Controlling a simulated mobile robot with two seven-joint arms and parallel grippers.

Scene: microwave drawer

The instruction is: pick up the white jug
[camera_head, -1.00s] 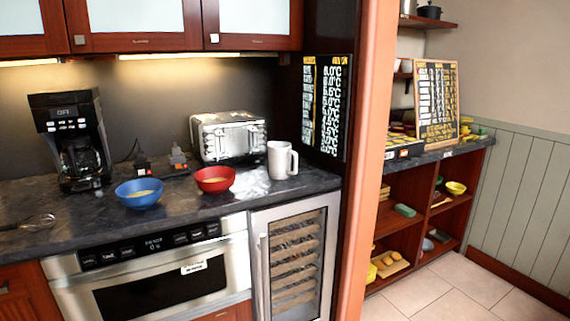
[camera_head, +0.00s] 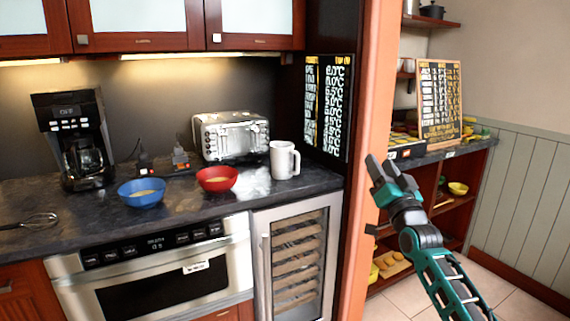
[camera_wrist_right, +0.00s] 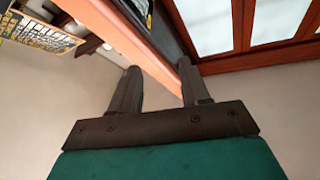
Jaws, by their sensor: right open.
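The white jug (camera_head: 284,160) stands upright on the dark counter, right of the toaster, with its handle on the right side. My right gripper (camera_head: 376,168) is raised in front of the orange door post, to the right of the jug and apart from it. In the right wrist view its two fingers (camera_wrist_right: 158,82) are spread with nothing between them. The jug does not show in the wrist view. My left gripper is not in view.
A red bowl (camera_head: 217,180) and a blue bowl (camera_head: 141,192) sit left of the jug. A toaster (camera_head: 231,136) stands behind the red bowl. The orange post (camera_head: 366,110) rises between the counter and my right arm. A whisk (camera_head: 30,221) lies at the far left.

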